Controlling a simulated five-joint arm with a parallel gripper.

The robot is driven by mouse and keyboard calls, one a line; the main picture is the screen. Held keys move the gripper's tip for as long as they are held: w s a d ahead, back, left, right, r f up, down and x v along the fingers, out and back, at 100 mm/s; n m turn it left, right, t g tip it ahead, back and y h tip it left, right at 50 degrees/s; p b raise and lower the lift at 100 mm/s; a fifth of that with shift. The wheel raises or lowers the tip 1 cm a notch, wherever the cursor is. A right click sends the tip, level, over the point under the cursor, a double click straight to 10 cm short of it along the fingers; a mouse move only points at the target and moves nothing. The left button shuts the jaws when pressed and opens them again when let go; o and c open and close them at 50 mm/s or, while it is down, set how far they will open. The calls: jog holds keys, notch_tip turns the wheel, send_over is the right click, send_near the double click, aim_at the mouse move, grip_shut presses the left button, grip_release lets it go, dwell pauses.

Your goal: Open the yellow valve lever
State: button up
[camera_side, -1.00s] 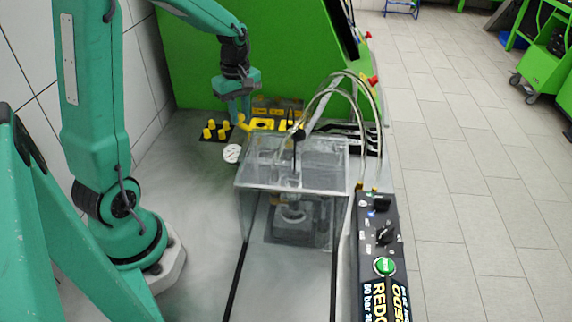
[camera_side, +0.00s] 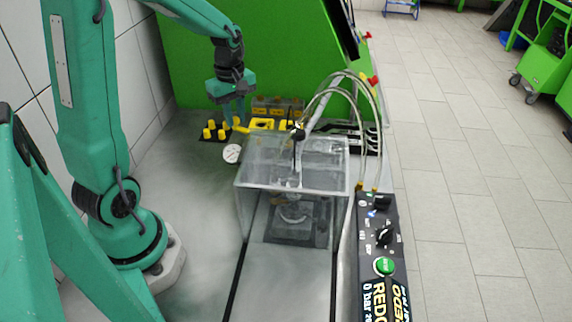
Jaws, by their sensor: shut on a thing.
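The yellow valve lever (camera_side: 240,127) sits at the back of the bench, at the left end of the yellow parts behind the clear tank. My gripper (camera_side: 235,117) points down from above with its fingers at the lever's left end. It is shut on the lever. The fingers are small here and partly hide the lever's end, so the exact contact is hard to see.
A clear tank (camera_side: 245,210) stands in front of the lever, with hoses (camera_side: 345,85) arching above it. Several yellow knobs on a black plate (camera_side: 215,137) lie left, near a white round gauge (camera_side: 231,153). A control panel (camera_side: 384,235) is at right. Free bench lies left of the tank.

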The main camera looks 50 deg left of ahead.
jog(key=shift+s+d, duration=0.15)
jog(key=shift+s, duration=0.05)
jog(key=shift+s+d, duration=0.4)
jog(key=shift+s, duration=0.25)
jog(key=o, duration=1.3)
jog(key=shift+r, duration=0.1)
notch_tip(320, 180, up, 6)
jog(key=shift+f, duration=0.1)
